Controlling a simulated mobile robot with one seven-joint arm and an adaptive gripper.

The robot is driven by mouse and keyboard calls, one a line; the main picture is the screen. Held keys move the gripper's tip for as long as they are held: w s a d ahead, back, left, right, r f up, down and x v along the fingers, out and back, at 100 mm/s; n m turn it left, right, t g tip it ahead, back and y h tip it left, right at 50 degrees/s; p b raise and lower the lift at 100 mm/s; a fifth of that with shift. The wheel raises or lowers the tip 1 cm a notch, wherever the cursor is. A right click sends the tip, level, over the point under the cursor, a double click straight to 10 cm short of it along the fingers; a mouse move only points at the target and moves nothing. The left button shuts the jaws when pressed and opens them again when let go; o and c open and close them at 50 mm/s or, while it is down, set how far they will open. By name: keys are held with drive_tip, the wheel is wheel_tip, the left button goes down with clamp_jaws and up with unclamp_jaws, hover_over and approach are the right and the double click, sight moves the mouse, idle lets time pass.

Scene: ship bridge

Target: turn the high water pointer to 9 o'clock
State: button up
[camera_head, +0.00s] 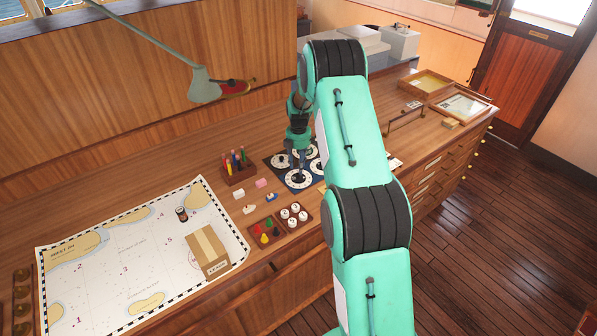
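A dark blue board (271,162) with several round white dials lies on the wooden chart table. The front dial (299,180) shows a dark centre and dark markings. Other dials (280,160) sit behind it, partly hidden by my arm. The labels and pointer directions are too small to read, so I cannot tell which dial is the high water one. My gripper (297,169) points down over the board, close to the front dial. Its fingers are dark and small here. I cannot tell whether they touch a pointer or whether they are open.
A pen holder (239,173) stands left of the board. Small erasers, a tray of coloured pieces (266,232) and a tray of white round pieces (294,216) lie in front. A chart (110,262) carries a cardboard box (208,252). A lamp (205,86) overhangs the back.

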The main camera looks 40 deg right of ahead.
sight(299, 176)
drive_tip(key=shift+f, duration=1.95)
drive_tip(key=shift+c, duration=0.5)
clamp_jaws()
